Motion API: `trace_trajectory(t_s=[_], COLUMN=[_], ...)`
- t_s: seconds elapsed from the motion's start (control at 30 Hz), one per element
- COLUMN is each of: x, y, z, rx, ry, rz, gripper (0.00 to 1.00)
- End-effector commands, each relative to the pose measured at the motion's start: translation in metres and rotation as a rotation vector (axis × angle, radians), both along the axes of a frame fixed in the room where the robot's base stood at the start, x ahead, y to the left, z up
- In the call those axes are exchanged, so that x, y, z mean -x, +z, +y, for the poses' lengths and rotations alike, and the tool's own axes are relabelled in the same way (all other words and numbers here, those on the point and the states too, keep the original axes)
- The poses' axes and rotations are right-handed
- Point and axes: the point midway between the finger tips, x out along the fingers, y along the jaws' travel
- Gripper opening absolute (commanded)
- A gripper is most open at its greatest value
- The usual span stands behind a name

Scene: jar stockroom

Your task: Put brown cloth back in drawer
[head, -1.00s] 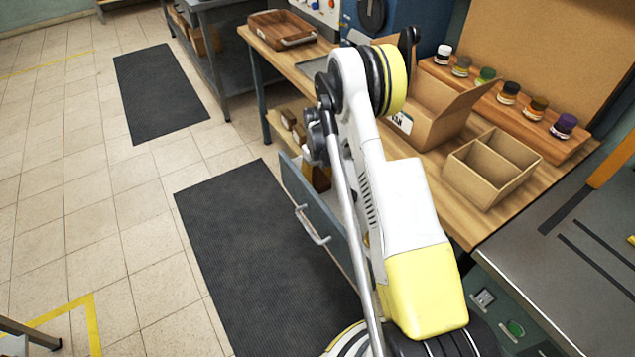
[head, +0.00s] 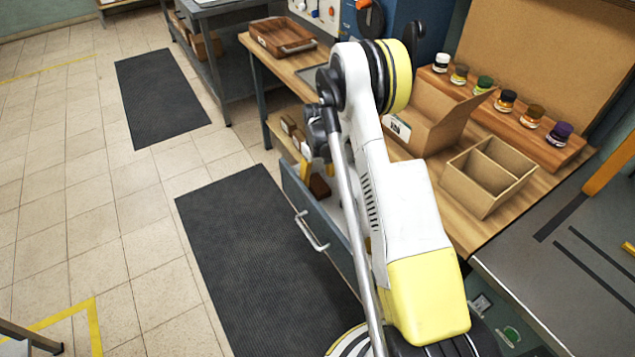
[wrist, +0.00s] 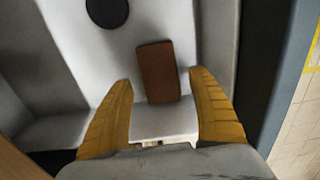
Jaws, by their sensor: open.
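A brown, flat rectangular piece (wrist: 157,62), which looks like the folded brown cloth, lies on the pale bottom of the open drawer in the wrist view. It also shows in the head view (head: 319,186), small and partly hidden by my arm. The drawer (head: 325,232) is pulled out from under the wooden bench. My gripper (wrist: 160,78) is open, its two yellow fingers pointing into the drawer, one on each side of the cloth's near end with gaps between. I cannot tell whether the fingers touch the drawer bottom. In the head view my arm hides most of the gripper.
A black round thing (wrist: 107,12) lies in the drawer beyond the cloth. The bench (head: 455,215) bears an open cardboard box (head: 425,125), a divided box (head: 487,178), a brown tray (head: 280,38) and a row of jars (head: 506,101). A dark mat (head: 250,260) covers the floor before the drawer.

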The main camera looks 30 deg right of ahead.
Motion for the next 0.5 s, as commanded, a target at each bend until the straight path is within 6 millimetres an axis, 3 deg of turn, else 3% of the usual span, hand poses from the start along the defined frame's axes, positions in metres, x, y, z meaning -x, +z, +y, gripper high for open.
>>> trace_trajectory(t_s=[0.03,0.2,0.5], x=[0.000,0.000,0.000], y=[0.018,0.054,0.091], z=[0.000,0.000,0.003], rx=[0.000,0.000,0.003], ry=[0.000,0.000,0.000], rz=[0.000,0.000,-0.009], gripper=[0.69,0.69,0.69])
